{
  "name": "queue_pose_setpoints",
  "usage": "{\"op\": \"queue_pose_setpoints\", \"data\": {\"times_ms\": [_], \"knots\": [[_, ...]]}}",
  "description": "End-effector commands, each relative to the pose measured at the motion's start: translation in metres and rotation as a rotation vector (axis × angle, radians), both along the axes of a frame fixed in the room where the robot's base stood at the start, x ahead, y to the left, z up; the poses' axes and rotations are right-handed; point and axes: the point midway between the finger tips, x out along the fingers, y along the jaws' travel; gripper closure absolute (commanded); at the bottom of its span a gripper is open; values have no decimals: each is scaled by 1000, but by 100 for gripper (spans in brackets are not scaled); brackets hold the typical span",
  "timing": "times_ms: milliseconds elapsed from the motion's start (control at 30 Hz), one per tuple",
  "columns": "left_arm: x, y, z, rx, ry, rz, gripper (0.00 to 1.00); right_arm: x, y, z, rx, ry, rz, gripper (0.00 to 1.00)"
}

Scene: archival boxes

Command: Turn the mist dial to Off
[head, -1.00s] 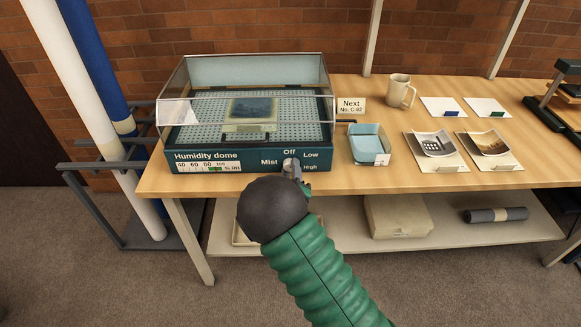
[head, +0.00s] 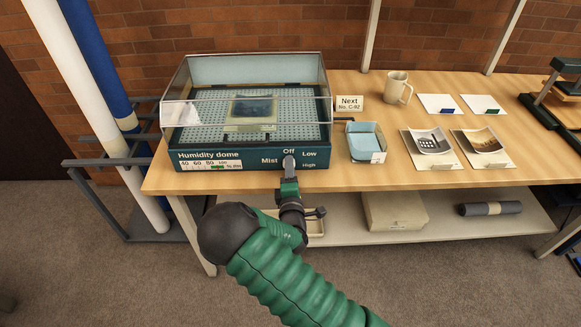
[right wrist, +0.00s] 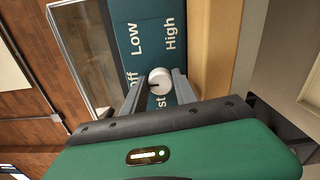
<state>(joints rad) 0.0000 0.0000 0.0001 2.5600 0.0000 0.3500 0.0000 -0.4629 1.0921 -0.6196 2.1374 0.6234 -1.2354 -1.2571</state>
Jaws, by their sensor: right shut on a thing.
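The mist dial (right wrist: 159,80) is a round white knob on the teal front panel of the humidity dome (head: 215,158). "Off" is printed above it, "Low" and "High" to its right and "Mist" to its left. My right gripper (head: 289,160) covers most of the dial in the head view. In the right wrist view, its fingers (right wrist: 158,90) are shut on the dial, one on each side. A short dark mark on the knob lies on the side facing "Off". My left gripper is not in view.
A mug (head: 398,88), cards and photographs (head: 433,142) lie farther right. A lower shelf (head: 350,231) runs beneath the table (head: 310,180).

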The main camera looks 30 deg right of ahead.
Motion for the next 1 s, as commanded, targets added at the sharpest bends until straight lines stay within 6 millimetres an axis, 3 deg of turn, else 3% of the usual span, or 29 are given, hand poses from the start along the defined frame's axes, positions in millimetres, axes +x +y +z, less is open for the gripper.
{"op": "queue_pose_setpoints", "data": {"times_ms": [567,600,700,767,1000], "knots": [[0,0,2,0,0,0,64,1,4,-5,-29,32,9,100],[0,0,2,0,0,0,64,1,4,-5,-29,32,10,65],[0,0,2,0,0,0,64,1,4,-5,-29,31,8,52],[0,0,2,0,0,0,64,0,3,-4,-30,30,7,44],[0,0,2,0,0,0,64,0,2,-4,-29,29,4,44]]}}
